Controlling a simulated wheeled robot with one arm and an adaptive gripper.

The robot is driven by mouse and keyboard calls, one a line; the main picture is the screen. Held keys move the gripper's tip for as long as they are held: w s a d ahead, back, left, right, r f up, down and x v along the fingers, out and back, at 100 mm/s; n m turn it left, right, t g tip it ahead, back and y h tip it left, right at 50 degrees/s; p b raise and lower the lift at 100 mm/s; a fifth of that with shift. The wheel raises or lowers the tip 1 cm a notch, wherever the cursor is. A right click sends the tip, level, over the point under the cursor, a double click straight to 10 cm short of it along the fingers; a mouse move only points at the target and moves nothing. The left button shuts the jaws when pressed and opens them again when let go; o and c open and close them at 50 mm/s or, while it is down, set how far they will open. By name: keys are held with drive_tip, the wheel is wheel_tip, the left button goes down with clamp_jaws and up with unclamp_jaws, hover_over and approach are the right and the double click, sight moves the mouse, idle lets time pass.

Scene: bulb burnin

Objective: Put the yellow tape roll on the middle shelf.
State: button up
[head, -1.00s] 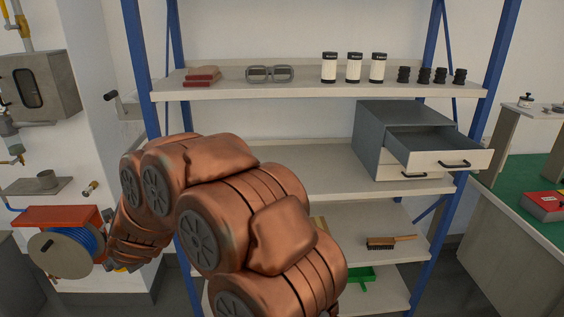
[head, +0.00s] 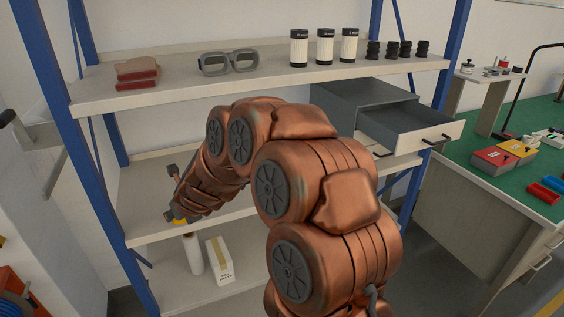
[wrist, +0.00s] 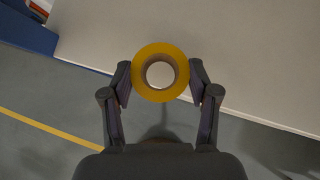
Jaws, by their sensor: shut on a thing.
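My gripper (wrist: 160,88) is shut on the yellow tape roll (wrist: 160,52), with one finger on each side of it in the wrist view. The roll's round hole faces the camera. In the head view only a small yellow part of the roll (head: 180,221) shows below my gripper, at the left part of the middle shelf (head: 143,205). In the wrist view the pale shelf board (wrist: 235,55) lies behind the roll, and its front edge runs just below it. I cannot tell whether the roll touches the board.
A grey drawer unit (head: 345,100) with its upper drawer pulled out stands on the right of the middle shelf. The top shelf (head: 200,88) holds goggles, canisters and other items. A blue post (head: 90,170) stands left of my gripper.

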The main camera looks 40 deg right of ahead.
drive_tip(key=d, duration=0.3)
drive_tip(key=s+d, duration=0.1)
drive_tip(key=d, duration=0.2)
drive_tip(key=d+b, duration=0.1)
drive_tip(key=d, duration=0.3)
drive_tip(key=shift+s, duration=0.3)
drive_tip(key=s+d, duration=0.1)
drive_tip(key=d, duration=0.2)
drive_tip(key=s+d+b, duration=0.1)
drive_tip(key=d, duration=0.3)
drive_tip(key=s+d, duration=0.2)
drive_tip(key=d, duration=0.1)
drive_tip(key=shift+s+d+r, duration=0.1)
drive_tip(key=shift+d+r, duration=0.1)
drive_tip(key=shift+r, duration=0.05)
drive_tip(key=s+d+r+b, duration=0.2)
drive_tip(key=s+d+b, duration=0.1)
drive_tip(key=s+d, duration=1.25)
drive_tip(key=w+d, duration=0.1)
drive_tip(key=w, duration=0.4)
drive_tip(key=w+d+p, duration=0.1)
drive_tip(key=w, duration=0.5)
drive_tip(key=w+d+f+p, duration=0.1)
drive_tip(key=w, duration=0.4)
drive_tip(key=shift+w+f, duration=0.1)
drive_tip(key=shift+w, duration=0.2)
drive_tip(key=shift+f, duration=1.8)
drive_tip(key=shift+f, duration=0.1)
drive_tip(key=o, duration=1)
drive_tip(key=shift+o, duration=0.2)
